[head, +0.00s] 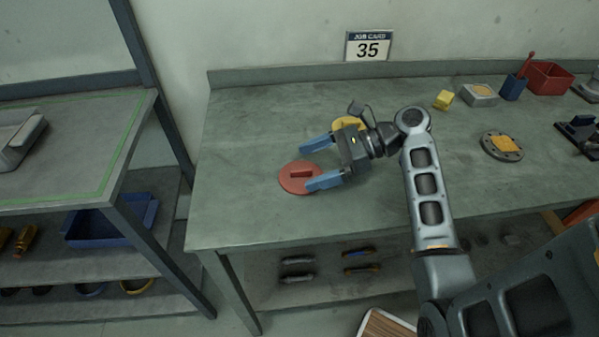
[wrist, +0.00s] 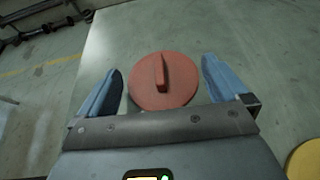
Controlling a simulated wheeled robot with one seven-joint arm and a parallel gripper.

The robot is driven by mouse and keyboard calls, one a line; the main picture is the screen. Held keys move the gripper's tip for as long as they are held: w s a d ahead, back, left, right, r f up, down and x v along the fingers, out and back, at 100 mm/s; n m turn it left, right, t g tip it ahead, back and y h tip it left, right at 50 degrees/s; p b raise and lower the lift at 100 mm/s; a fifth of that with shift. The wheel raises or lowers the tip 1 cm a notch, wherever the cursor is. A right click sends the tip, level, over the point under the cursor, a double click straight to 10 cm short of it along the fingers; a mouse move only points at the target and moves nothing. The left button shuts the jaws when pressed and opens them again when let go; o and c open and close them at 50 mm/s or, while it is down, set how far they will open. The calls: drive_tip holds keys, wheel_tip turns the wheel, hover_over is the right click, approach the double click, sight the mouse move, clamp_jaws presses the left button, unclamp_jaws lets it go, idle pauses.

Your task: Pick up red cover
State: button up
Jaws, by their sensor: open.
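The red cover (head: 291,181) is a flat round disc with a raised bar handle across its top, lying on the green-grey workbench (head: 240,215). In the wrist view the red cover (wrist: 180,88) lies between the two blue fingers, with a gap on both sides. My gripper (head: 304,168) is open and empty, its fingers pointing left over the cover in the head view. The near finger hides part of the cover's right side. I cannot tell the exact height of the fingers above it.
A yellow disc (head: 347,124) lies behind my gripper. To the right are a yellow block (head: 443,100), a grey flanged plate (head: 502,147), a blue cup (head: 513,87) and a red bin (head: 549,78). The bench is clear left of the cover.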

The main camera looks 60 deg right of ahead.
sight(300, 169)
drive_tip(key=x, duration=0.4)
drive_tip(key=shift+a, duration=0.15)
drive_tip(key=shift+c, duration=0.2)
drive_tip(key=shift+s+f, duration=0.1)
drive_tip(key=c, duration=0.8)
drive_tip(key=shift+c, duration=0.2)
